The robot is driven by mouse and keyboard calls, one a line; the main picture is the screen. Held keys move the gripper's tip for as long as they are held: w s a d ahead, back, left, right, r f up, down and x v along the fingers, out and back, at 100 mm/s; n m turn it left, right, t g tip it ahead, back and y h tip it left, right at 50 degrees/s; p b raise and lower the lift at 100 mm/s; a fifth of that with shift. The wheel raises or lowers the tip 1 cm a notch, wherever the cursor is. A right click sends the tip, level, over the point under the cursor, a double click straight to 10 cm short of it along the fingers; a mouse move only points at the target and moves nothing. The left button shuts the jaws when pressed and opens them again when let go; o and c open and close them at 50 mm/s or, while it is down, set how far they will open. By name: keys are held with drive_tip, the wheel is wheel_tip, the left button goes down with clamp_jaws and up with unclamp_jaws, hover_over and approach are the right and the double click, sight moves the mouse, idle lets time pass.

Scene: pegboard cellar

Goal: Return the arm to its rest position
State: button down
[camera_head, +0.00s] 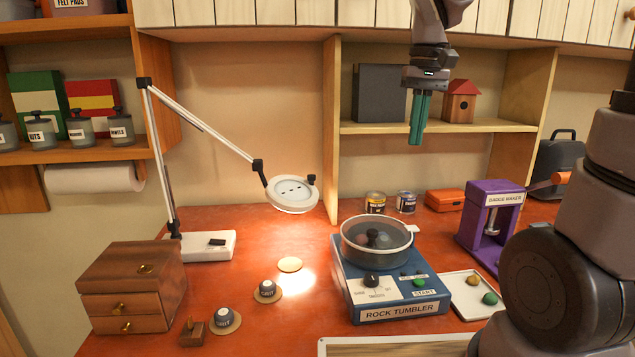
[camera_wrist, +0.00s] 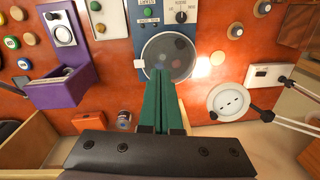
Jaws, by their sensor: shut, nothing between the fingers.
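My gripper (camera_head: 419,118) hangs high above the back of the bench, in front of the shelf, with its green fingers pointing down. The fingers are shut against each other and hold nothing. In the wrist view, my gripper (camera_wrist: 161,75) reaches up the middle of the picture, with the rock tumbler's round bowl (camera_wrist: 168,57) beyond its tips. In the head view, the blue rock tumbler (camera_head: 398,297) stands on the bench below and in front of my gripper. My arm comes down from the top of the picture, and part of it fills the lower right.
The wooden shelf (camera_head: 400,128) with a red-roofed birdhouse (camera_head: 460,102) is close behind my gripper. A magnifier lamp (camera_head: 291,194) stands at left. A purple badge maker (camera_head: 490,215) and a white tray (camera_head: 462,306) stand right of the tumbler. Wall cabinets (camera_head: 250,12) run along the top.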

drive_tip(key=s+d+r+m+t+y, duration=0.1)
drive_tip(key=s+d+r+m+t, duration=0.3)
drive_tip(key=s+t, duration=0.3)
drive_tip(key=shift+s+d, duration=0.55)
drive_tip(key=shift+s, duration=0.55)
